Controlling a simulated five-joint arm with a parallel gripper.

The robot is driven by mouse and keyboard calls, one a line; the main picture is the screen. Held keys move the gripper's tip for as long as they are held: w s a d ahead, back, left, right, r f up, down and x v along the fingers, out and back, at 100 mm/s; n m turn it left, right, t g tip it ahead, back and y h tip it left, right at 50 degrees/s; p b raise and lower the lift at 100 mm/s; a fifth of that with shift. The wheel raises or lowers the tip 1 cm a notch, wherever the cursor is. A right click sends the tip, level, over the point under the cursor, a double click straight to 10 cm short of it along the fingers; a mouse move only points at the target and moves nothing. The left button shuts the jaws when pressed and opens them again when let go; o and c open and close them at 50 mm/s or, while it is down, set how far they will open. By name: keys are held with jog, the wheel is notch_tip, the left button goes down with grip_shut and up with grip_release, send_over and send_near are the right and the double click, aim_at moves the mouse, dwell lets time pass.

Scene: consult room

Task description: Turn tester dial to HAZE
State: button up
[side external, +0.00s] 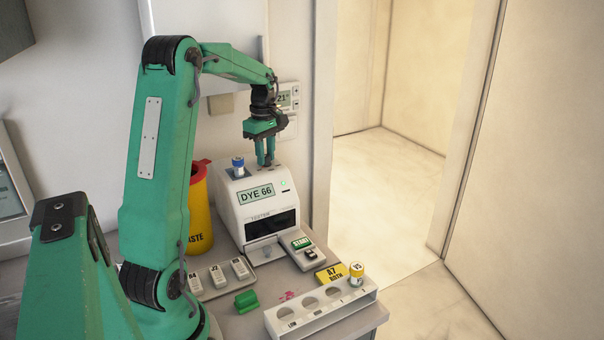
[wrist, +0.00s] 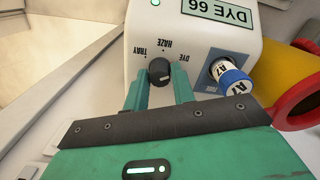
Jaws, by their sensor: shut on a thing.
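The tester (side external: 257,205) is a white box with a display reading DYE 66 and a lit green light. Its small black dial (wrist: 159,70) is on the top face, with the labels TRAY, HAZE and DYE around it in the wrist view. I cannot make out clearly where the dial's pointer sits. My gripper (wrist: 160,84) is shut on the dial, one green finger on each side. In the side external view my gripper (side external: 265,163) points down onto the tester's top and hides the dial.
A blue-capped vial (side external: 238,166) marked A7 stands in the tester beside the dial. A yellow waste bin (side external: 200,220) with a red rim is close by. In front are a START button box (side external: 302,250), a white rack (side external: 320,312) with one vial, and a green block (side external: 246,300).

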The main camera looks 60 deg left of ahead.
jog(key=shift+n, duration=0.4)
jog(key=n, duration=1.1)
dwell(0.4)
jog(key=o, duration=1)
jog(key=shift+r, duration=0.1)
